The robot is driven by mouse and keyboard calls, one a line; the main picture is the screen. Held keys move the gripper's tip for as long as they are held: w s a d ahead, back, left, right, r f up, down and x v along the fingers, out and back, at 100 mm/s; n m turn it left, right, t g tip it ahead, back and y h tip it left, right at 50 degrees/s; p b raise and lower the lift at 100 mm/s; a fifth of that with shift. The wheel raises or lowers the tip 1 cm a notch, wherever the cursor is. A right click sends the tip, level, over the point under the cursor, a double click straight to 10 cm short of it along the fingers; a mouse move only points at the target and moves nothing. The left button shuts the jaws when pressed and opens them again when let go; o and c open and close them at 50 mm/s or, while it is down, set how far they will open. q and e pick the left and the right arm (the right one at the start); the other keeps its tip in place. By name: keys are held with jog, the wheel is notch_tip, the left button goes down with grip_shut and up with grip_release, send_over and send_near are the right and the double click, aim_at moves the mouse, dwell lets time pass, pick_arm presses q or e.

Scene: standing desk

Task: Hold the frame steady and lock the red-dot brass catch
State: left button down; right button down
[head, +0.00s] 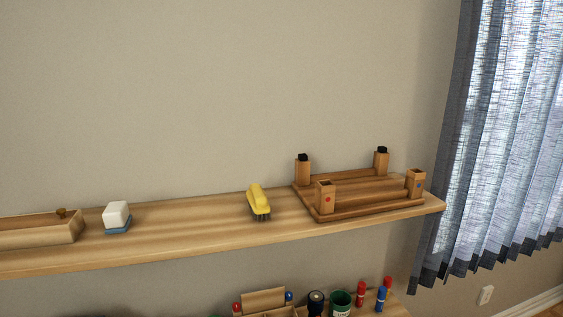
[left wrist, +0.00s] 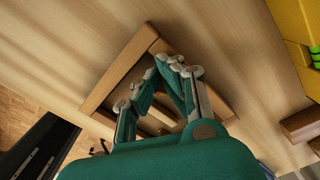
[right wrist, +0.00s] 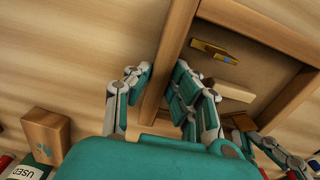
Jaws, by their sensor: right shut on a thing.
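The wooden frame (right wrist: 252,26) lies on the desk top and also shows in the left wrist view (left wrist: 120,70). In the right wrist view a brass catch (right wrist: 213,51) with a blue mark sits inside the frame, near a pale wooden strip (right wrist: 228,90). My right gripper (right wrist: 160,78) is shut on one side bar of the frame, with a finger on either side.
A wooden block (right wrist: 45,134) and a container marked USED (right wrist: 35,172) stand left of my right gripper. A yellow object (left wrist: 298,35) is at the left wrist view's right edge. In the head view a shelf (head: 180,232) bears a yellow brush (head: 258,201) and a wooden stand (head: 325,198).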

pick_arm(q)
jog(key=shift+s+d, duration=0.2)
jog(key=shift+s, duration=0.05)
jog(key=shift+s+a, duration=0.1)
jog(key=shift+s, duration=0.2)
jog(key=shift+s+f, duration=0.1)
jog(key=shift+s, duration=0.3)
pick_arm(e)
jog(key=shift+w, duration=0.1)
pick_arm(q)
jog(key=shift+a, duration=0.25)
pick_arm(e)
jog(key=shift+w+d, duration=0.1)
pick_arm(q)
jog(key=shift+a, duration=0.15)
notch_tip(320, 180, up, 6)
jog(key=shift+w, duration=0.15)
dwell(0.6)
jog(key=shift+a, duration=0.1)
pick_arm(e)
jog(key=shift+s, duration=0.2)
